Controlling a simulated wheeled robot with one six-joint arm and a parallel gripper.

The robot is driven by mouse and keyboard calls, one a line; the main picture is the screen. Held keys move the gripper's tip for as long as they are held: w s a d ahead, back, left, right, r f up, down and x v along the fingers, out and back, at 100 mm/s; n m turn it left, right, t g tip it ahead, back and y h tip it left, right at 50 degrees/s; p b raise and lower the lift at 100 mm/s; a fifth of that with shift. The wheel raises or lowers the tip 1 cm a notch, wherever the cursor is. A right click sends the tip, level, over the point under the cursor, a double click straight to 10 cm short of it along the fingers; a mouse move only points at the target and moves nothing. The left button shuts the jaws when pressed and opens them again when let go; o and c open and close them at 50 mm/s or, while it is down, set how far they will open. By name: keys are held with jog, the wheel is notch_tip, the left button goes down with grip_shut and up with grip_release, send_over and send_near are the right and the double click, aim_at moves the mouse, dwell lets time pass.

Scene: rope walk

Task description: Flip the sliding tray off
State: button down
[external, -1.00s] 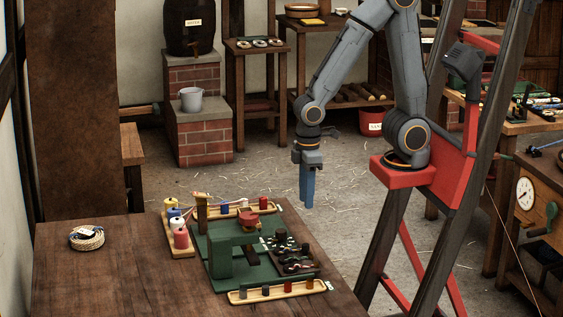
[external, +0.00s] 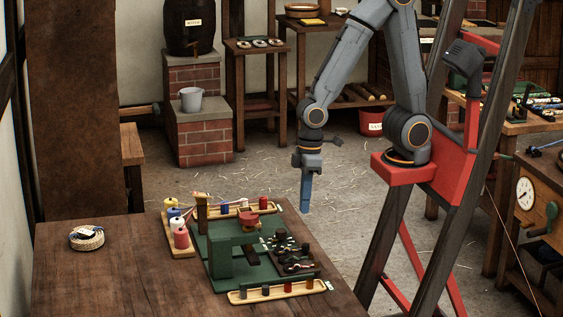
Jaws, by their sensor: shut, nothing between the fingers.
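A green device (external: 219,258) stands on the wooden table, with an upright post, an arm across its top and a flat base. A dark plate with small dark pegs and parts (external: 292,258) lies at its right side. I cannot tell which part is the sliding tray. Two pale wooden trays flank the device: a front one (external: 243,297) with several small coloured cylinders, and a back one (external: 273,205). My gripper (external: 306,210) is shut and empty. It points straight down and shows beyond the table's right edge, apart from the device.
Several coloured spools (external: 181,237) stand on a wooden rack left of the device. A rope coil (external: 87,238) lies on the bare left part of the table (external: 110,275). Behind are a brick stand (external: 203,141) with a grey bucket (external: 191,99) and open floor.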

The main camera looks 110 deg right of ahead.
jog(key=w+a+r+m+t+p, duration=0.1)
jog(key=a+m+p, duration=0.1)
jog(key=a, duration=0.4)
jog(key=w+a+r+m+t+y+p, duration=0.1)
jog(key=a+m+t+p, duration=0.1)
jog(key=a, duration=0.4)
jog(key=w+a+r+m+t+p, duration=0.1)
jog(key=a+m, duration=0.2)
jog(key=a, duration=0.3)
jog(key=s+r+m+t+h+p, duration=0.1)
jog(key=s+m+h+p, duration=0.4)
jog(key=s, duration=0.6)
jog(key=shift+s+a+r+m+h, duration=0.3)
jog(key=shift+a+r+m, duration=0.15)
jog(key=shift+m, duration=0.55)
jog(key=shift+w, duration=0.1)
jog(key=x, duration=0.3)
jog(key=w+x, duration=0.1)
jog(key=x, duration=0.3)
jog(key=w+r+x, duration=0.1)
jog(key=x, duration=0.3)
jog(key=shift+w+a, duration=0.15)
jog(key=shift+a, duration=0.1)
jog(key=shift+w+a, duration=0.15)
jog(key=shift+w, duration=0.55)
